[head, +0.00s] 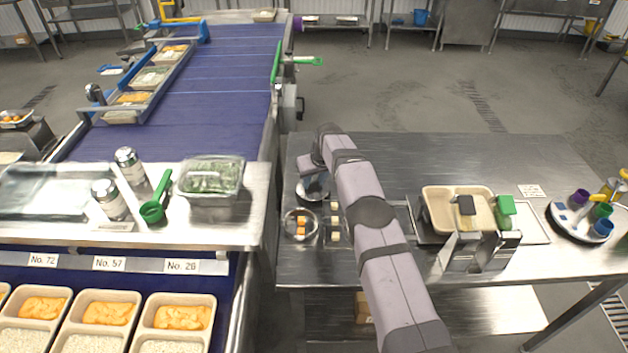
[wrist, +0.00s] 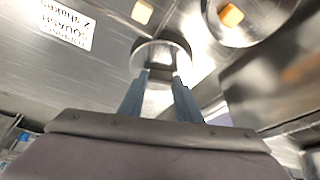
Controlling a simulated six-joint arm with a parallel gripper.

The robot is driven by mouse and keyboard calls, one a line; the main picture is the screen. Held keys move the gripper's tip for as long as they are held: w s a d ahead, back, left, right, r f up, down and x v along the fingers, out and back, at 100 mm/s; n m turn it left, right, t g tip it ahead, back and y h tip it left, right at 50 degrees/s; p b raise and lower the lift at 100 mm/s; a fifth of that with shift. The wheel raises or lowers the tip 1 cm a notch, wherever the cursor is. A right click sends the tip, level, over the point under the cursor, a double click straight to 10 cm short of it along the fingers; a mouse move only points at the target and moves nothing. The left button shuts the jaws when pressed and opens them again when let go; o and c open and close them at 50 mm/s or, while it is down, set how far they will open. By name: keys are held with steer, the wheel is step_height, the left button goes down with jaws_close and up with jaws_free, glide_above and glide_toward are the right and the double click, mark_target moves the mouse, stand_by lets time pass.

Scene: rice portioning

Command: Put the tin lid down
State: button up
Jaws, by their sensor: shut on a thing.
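The tin lid (wrist: 161,49), a round shiny metal disc, is between the two blue-grey fingertips of my gripper (wrist: 160,76) in the wrist view. The fingers are shut on its middle part. In the head view my gripper (head: 310,167) is at the left end of the steel table, over a round metal piece (head: 313,190) that appears to be the lid, partly covered by my arm. I cannot tell whether the lid touches the table top.
A round metal bowl (head: 289,229) with orange cubes stands just in front. Pale cubes lie right of it. A printed label (wrist: 62,24) lies on the steel. A tray with a pale container (head: 432,211) stands right of my arm. The table's back is clear.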

steer(key=shift+f, duration=0.35)
steer(key=shift+f+b, duration=0.3)
steer(key=o, duration=1.1)
steer(key=shift+c, duration=0.2)
steer(key=shift+r, duration=0.1)
steer(key=shift+r+p, duration=0.4)
steer(key=shift+p, duration=0.1)
steer(key=shift+s+d+r+b, duration=0.1)
steer(key=shift+r+b, duration=0.25)
steer(key=shift+b, duration=0.2)
steer(key=b+v, duration=0.3)
steer(key=v, duration=0.8)
